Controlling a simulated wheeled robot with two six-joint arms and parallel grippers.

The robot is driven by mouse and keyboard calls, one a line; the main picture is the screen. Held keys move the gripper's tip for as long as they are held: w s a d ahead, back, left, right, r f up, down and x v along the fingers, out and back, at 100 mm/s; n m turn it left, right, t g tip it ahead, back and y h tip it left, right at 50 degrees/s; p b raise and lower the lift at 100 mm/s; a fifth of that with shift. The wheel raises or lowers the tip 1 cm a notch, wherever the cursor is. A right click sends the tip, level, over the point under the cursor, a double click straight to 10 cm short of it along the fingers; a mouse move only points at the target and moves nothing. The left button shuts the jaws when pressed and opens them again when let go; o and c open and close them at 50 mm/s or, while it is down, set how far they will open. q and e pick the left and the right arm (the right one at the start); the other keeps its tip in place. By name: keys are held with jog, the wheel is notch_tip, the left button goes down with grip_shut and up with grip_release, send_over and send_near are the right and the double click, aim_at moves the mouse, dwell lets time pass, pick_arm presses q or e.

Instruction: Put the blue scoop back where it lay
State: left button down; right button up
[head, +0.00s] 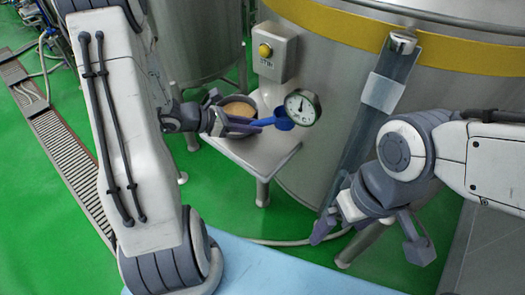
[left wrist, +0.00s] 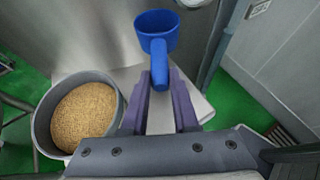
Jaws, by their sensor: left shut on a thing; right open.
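The blue scoop (head: 284,118) is held by its handle in my left gripper (head: 246,126). In the left wrist view the scoop (left wrist: 157,42) points away from me, its round cup opening up and its handle between the two purple fingertips (left wrist: 161,88). A grey tub (left wrist: 40,128) of tan grain stands on the left in that view. In the head view the tub (head: 236,134) is partly hidden behind my left gripper. The scoop is over the white stand (head: 270,157); I cannot tell whether it touches it. My right gripper (head: 368,238) is open and empty at the lower right.
A large steel tank (head: 350,70) with a yellow band stands behind the stand. A round gauge (head: 302,107) is close to the scoop's cup in the head view. A control box (head: 275,53) with a yellow button is above. The stand's front part is bare.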

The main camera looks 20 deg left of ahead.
aim_at(252, 150)
pick_arm(q)
jog(key=shift+w+a+f+n+t+b, duration=0.15)
jog(key=shift+w+f+b, duration=0.15)
jog(key=shift+f+b, duration=0.35)
jog(key=shift+w+a+f+n+t+b, duration=0.15)
jog(key=shift+w+f+b, duration=0.1)
jog(key=shift+f+b, duration=0.3)
notch_tip(252, 150, down, 6)
jog(key=b, duration=0.5)
jog(key=shift+r, duration=0.1)
grip_release()
jog(key=shift+r, duration=0.15)
